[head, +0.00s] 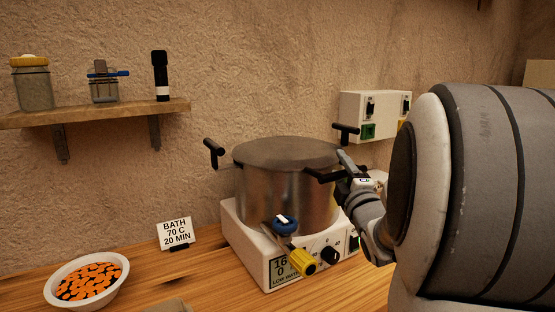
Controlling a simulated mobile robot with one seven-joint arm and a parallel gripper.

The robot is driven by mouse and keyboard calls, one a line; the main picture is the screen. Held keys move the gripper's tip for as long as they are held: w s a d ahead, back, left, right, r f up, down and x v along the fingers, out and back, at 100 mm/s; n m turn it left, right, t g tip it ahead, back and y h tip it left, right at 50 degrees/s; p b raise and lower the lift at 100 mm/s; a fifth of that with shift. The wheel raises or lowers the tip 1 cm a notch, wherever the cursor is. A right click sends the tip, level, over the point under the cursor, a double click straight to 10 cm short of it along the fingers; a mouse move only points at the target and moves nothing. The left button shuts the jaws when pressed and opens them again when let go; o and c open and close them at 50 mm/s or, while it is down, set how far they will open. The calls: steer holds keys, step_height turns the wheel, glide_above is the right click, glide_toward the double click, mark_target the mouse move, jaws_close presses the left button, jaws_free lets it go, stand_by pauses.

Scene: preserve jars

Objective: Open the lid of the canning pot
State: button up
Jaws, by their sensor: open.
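The canning pot (270,196) is a steel pot standing on a white heater base. Its flat, dull metal lid (285,151) lies level on the rim. A black handle (213,152) stands out at the left and another (346,130) at the back right. My gripper (338,171) is open at the pot's right side, near the lid's edge. A black bar (320,176) lies by its fingertips. I cannot tell whether this bar is a handle or part of my gripper, or whether they touch. My arm hides the area to the right.
The heater base (238,236) has a display and knobs. A bowl of orange slices (88,282) and a sign (175,234) are at left. A shelf (100,112) holds jars. A control box (373,116) is behind.

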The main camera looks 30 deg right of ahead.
steer(key=shift+w+d, duration=0.1)
steer(key=shift+w, duration=0.1)
steer(key=shift+c, duration=0.2)
jaws_close()
steer(key=shift+r, duration=0.1)
stand_by(1.3)
